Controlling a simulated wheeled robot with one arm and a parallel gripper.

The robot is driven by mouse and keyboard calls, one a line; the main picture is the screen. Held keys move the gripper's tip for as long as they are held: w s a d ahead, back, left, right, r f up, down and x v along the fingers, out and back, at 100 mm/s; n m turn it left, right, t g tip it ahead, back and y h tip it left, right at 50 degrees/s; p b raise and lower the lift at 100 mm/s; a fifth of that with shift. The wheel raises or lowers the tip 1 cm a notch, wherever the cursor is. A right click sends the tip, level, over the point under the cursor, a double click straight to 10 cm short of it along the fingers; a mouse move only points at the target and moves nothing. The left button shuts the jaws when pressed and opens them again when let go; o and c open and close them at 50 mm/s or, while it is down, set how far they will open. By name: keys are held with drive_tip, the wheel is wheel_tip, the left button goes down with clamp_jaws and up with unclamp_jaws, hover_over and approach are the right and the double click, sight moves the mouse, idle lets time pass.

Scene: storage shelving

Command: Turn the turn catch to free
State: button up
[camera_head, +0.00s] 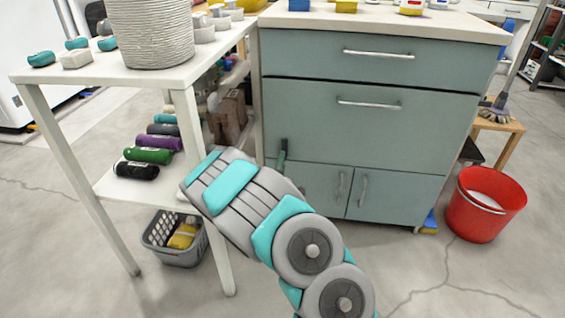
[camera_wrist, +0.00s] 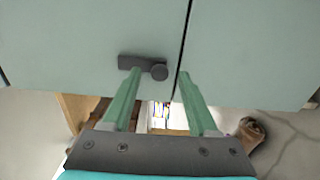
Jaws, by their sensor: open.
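The turn catch (camera_wrist: 136,64) is a dark grey bar with a round knob (camera_wrist: 159,72) at its right end. It sits on a grey-green panel, left of a dark seam, in the wrist view. The bar lies nearly level, pointing left from the knob, and does not cross the seam. My gripper (camera_wrist: 160,76) is open, with one green finger on each side of the knob. The left fingertip overlaps the bar in the picture; contact cannot be told.
The grey-green cabinet (camera_head: 370,120) has drawers above and two lower doors with upright handles. A white table (camera_head: 80,88) stands close on the left, with a grey basket (camera_head: 172,254) below. A red bucket (camera_head: 486,204) stands right. Floor in front is clear.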

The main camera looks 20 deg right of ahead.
drive_tip(key=v, duration=0.6)
drive_tip(key=shift+s, duration=0.15)
drive_tip(key=shift+a, duration=0.1)
idle(0.3)
